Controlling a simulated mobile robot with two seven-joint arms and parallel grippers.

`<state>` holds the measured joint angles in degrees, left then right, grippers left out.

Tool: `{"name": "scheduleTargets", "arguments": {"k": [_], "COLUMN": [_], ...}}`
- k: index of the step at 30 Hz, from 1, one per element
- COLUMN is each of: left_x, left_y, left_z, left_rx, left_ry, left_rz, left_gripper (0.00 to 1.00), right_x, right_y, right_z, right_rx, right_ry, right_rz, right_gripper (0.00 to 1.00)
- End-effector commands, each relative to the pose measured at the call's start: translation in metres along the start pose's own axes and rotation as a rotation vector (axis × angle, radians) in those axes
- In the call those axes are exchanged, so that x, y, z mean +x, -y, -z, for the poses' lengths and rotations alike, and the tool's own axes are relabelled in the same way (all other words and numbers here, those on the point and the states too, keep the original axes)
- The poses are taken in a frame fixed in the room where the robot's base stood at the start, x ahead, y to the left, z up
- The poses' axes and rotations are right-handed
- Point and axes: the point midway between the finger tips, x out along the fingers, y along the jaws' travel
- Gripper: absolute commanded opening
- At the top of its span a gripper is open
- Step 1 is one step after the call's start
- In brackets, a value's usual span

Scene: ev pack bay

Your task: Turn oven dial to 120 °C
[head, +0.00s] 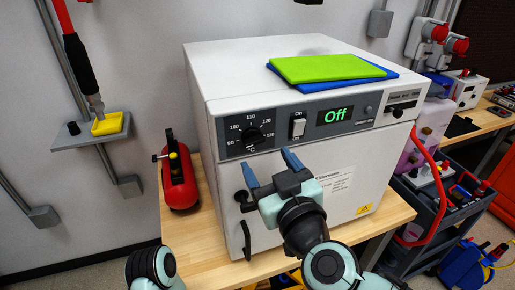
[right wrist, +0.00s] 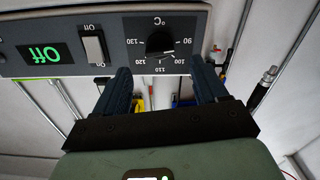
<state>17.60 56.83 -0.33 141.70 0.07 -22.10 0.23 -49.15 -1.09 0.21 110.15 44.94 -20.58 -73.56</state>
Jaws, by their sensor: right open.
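The white oven (head: 205,85) stands on a wooden bench, its grey control panel facing me. Its black dial (head: 252,137) sits at the panel's left, inside a scale marked 90 to 130 °C. The dial also shows upside down in the right wrist view (right wrist: 160,43). I cannot read its pointer for certain. The display (head: 335,115) reads "Off" in green. My right gripper (head: 270,167) is open and empty, below and right of the dial in the head view, apart from it. In the right wrist view its fingers (right wrist: 160,72) straddle the dial's direction. My left gripper is not in view.
A white rocker switch (head: 298,125) sits between dial and display. Green and blue boards (head: 328,67) lie on the oven. A red cylinder (head: 178,178) stands left of it on the bench (head: 205,235). A black door handle (head: 246,240) is below. A tool cart (head: 425,215) stands at right.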

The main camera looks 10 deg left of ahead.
Motion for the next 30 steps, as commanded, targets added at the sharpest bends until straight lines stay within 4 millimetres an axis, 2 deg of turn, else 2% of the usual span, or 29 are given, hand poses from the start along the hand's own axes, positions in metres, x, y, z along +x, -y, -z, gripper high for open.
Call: {"name": "scheduleTargets", "arguments": {"k": [3, 9, 15, 22, 23, 27, 28, 30], "left_x": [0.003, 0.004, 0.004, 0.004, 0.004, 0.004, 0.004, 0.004], "left_y": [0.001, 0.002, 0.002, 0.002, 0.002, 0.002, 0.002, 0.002], "left_z": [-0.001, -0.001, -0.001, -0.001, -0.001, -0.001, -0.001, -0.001], "left_rx": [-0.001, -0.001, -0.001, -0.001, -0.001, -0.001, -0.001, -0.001], "left_ry": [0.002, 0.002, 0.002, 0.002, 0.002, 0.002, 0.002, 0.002], "left_rz": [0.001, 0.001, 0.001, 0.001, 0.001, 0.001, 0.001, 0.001], "left_gripper": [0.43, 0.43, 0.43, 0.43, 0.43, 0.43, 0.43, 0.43], "right_x": [0.026, 0.054, 0.065, 0.066, 0.065, 0.065, 0.065, 0.065], "right_y": [0.001, 0.0, -0.001, -0.001, -0.001, -0.001, -0.001, -0.001], "right_z": [-0.001, -0.001, 0.0, 0.0, 0.0, 0.0, 0.0, 0.0], "right_rx": [0.0, -0.001, 0.0, 0.0, 0.0, 0.0, 0.0, 0.0], "right_ry": [0.001, 0.001, 0.0, 0.0, 0.0, 0.0, 0.0, 0.0], "right_rz": [-0.001, -0.001, -0.001, -0.001, -0.001, -0.001, -0.001, -0.001], "right_gripper": [0.72, 0.72, 0.72, 0.72, 0.69, 0.23, 0.16, 0.16]}}
